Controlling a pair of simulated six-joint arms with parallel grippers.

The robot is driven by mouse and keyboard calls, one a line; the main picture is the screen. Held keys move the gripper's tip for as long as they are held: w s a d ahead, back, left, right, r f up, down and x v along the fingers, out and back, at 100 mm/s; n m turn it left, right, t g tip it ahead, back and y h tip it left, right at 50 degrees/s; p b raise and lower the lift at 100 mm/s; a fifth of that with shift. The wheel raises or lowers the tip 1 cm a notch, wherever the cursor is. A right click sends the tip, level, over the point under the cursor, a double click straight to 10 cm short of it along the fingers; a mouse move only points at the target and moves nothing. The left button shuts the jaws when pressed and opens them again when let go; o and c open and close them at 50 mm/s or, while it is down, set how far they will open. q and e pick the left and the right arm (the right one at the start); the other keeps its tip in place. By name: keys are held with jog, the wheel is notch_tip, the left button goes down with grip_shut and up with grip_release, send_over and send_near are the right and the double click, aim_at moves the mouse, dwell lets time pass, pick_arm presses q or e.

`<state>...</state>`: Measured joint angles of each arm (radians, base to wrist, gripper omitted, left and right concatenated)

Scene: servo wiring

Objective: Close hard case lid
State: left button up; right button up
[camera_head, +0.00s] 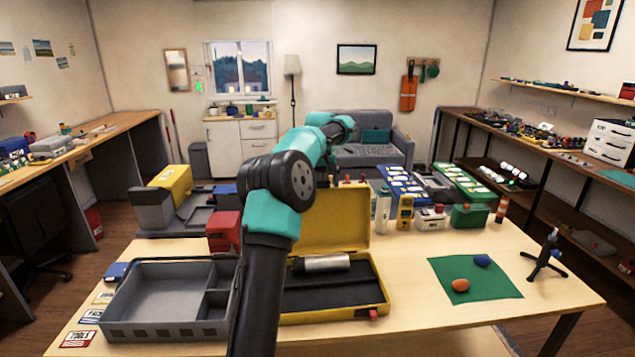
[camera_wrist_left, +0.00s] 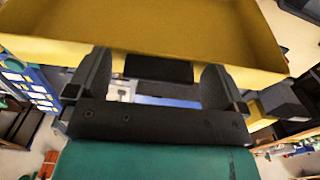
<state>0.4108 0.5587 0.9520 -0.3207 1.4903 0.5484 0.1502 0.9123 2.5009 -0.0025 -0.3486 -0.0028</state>
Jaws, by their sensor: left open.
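The yellow hard case stands open on the table, and its base rim (camera_head: 384,292) shows right of my left arm. Its lid (camera_head: 345,215) stands up at the back edge. A silver cylinder (camera_head: 322,263) lies in the dark interior. My left arm covers the case's left part and reaches over the lid. In the head view, its gripper fingertips are hidden. In the left wrist view, my left gripper (camera_wrist_left: 157,68) is open, its two dark fingers apart near the edge of the yellow lid (camera_wrist_left: 150,32). Contact with the lid cannot be told. My right gripper is not in view.
A grey divided tray (camera_head: 160,285) stands left of the case. A red block (camera_head: 224,231) stands behind it. A green mat (camera_head: 475,279) with an orange and a blue lump lies right, beside a small black tripod (camera_head: 546,255). Bottles and boxes crowd the table's back right.

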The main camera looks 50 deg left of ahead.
pick_arm(q)
jog(key=c, duration=1.3)
jog(key=shift+d+r, duration=0.1)
jog(key=shift+d, duration=0.05)
